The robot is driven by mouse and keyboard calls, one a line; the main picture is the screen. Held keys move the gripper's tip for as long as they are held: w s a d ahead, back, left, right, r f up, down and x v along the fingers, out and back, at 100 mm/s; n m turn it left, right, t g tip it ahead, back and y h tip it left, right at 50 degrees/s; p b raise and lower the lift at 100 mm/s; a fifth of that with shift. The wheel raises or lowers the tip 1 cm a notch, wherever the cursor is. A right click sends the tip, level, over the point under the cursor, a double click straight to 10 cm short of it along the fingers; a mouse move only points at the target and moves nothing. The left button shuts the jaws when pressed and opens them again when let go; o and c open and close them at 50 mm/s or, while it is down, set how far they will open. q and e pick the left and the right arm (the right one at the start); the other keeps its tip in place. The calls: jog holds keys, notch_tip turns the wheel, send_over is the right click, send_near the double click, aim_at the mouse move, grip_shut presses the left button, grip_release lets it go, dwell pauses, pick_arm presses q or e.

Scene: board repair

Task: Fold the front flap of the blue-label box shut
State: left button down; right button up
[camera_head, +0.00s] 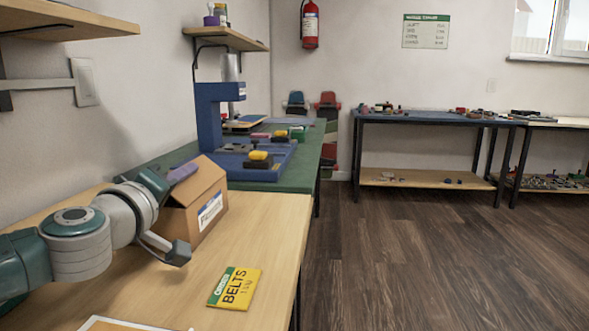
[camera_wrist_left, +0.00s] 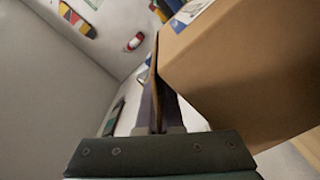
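The cardboard box (camera_head: 205,187) stands on the wooden table with its blue-and-white label (camera_head: 210,210) facing right. Its brown side fills the right of the left wrist view (camera_wrist_left: 250,75). My left gripper (camera_head: 184,173) is at the upper left edge of the box, its fingers close together. In the left wrist view the fingers (camera_wrist_left: 160,108) point along the box, next to a thin brown cardboard edge (camera_wrist_left: 149,80) that looks like a flap seen edge-on. The arm hides the near left of the box. My right gripper is not in view.
A yellow-and-green belts packet (camera_head: 236,288) lies on the wooden table (camera_head: 265,235) in front of the box. A blue press (camera_head: 209,120) stands on the green mat (camera_head: 290,180) behind. A shelf (camera_head: 228,38) is above. The table between box and packet is clear.

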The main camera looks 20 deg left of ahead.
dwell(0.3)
pick_arm(q)
jog(key=shift+a+f+n, duration=0.15)
jog(key=shift+f+n, duration=0.1)
jog(key=shift+n, duration=0.45)
jog(key=c, duration=1.5)
grip_release()
jog(key=shift+c, duration=0.2)
jog(key=shift+o, duration=1)
jog(key=shift+s, duration=0.1)
jog(key=shift+s+d+p, duration=0.2)
jog(key=shift+s+p, duration=0.25)
jog(key=p+v, duration=0.2)
jog(key=v, duration=0.6)
jog(key=shift+s+d, duration=0.15)
jog(key=shift+s, duration=0.25)
